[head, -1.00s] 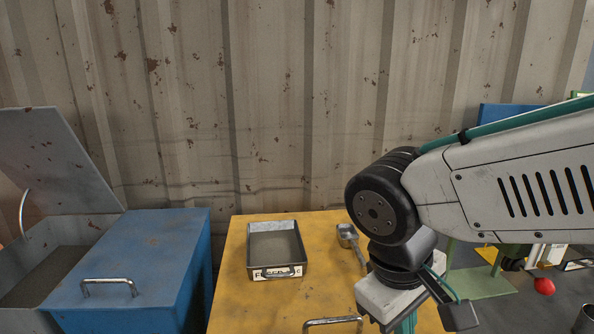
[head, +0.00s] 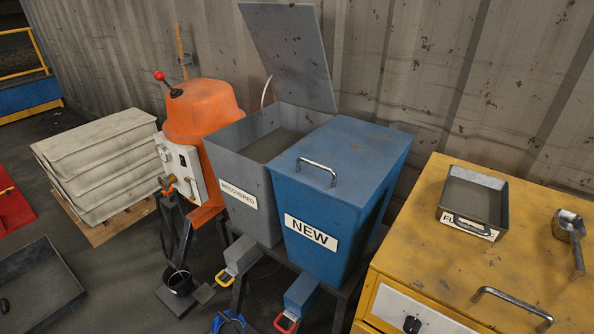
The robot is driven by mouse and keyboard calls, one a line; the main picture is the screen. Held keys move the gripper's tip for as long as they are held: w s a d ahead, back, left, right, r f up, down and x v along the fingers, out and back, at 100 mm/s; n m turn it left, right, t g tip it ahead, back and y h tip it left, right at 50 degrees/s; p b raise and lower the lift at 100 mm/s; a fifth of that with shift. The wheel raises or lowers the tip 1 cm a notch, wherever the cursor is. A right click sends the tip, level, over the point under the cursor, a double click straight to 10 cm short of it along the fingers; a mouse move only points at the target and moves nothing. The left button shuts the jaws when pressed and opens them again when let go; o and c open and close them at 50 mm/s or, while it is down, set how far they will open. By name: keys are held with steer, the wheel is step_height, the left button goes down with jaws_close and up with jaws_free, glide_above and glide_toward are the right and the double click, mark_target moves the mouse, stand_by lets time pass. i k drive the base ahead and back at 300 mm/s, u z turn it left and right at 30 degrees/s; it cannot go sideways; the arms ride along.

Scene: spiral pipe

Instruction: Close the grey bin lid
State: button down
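The grey bin (head: 228,168), with a label reading RECOVERED, stands left of the blue bin on a dark stand. Its grey lid (head: 290,50) is raised, tilted up and back toward the corrugated wall. A pale curved stay (head: 266,92) shows at the lid's left side. The open bin shows a dark grey fill (head: 272,145). My gripper and arm are out of this view, so I cannot see how the gripper stands.
The blue bin (head: 335,195), marked NEW, is shut, with a metal handle on its lid. An orange machine (head: 200,110) stands close on the left. A yellow cabinet (head: 420,255) with a tray (head: 472,196) and a scoop (head: 570,229) stands right. Pale stacked slabs (head: 100,165) are far left.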

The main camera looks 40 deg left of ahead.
mark_target(287, 38)
steer(key=u, duration=1.9)
steer(key=k, duration=0.3)
steer(key=u, duration=1)
steer(key=k, duration=1.05)
steer(key=u, duration=0.8)
steer(key=i, duration=1.35)
steer(key=z, duration=0.25)
steer(key=i, duration=1.8)
steer(key=z, duration=1.05)
steer(key=i, duration=0.9)
steer(key=z, duration=0.95)
